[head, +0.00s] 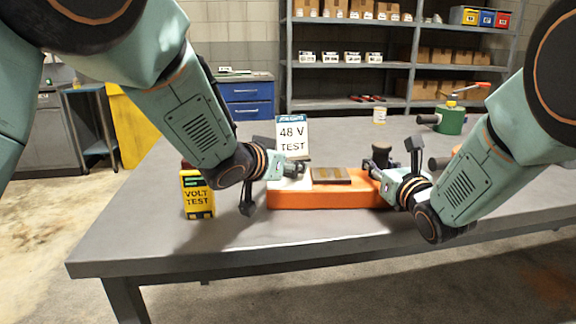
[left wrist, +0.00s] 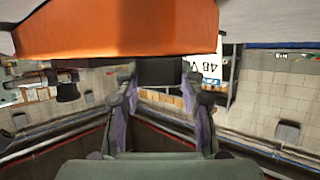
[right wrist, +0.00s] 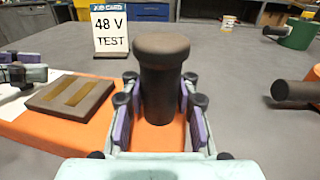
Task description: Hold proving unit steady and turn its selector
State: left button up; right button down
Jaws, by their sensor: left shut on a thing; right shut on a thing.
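The proving unit (head: 330,198) is an orange block lying flat on the grey table, with a brown plate (head: 331,175) on top. A dark round-headed post (right wrist: 160,80), which looks like the selector, stands upright at its right end. My right gripper (head: 382,180) is shut on this post, with fingers on both sides of it in the right wrist view. My left gripper (head: 290,170) is at the unit's left end.
A yellow volt tester (head: 198,198) stands left of the unit, close to my left arm. A 48 V TEST sign (head: 292,138) stands behind the unit. A green canister (head: 450,120) with a red handle is at the back right. The table's front strip is clear.

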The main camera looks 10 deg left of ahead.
pick_arm(q)
jog(key=shift+a+m+g+h, duration=0.2)
jog(key=shift+m+g+h, duration=0.3)
jog(key=shift+m+h, duration=0.45)
jog(key=o, duration=1)
jog(key=shift+c, duration=0.2)
jog(key=shift+o, duration=1.2)
jog(key=shift+d, duration=0.1)
jog(key=v, duration=1.2)
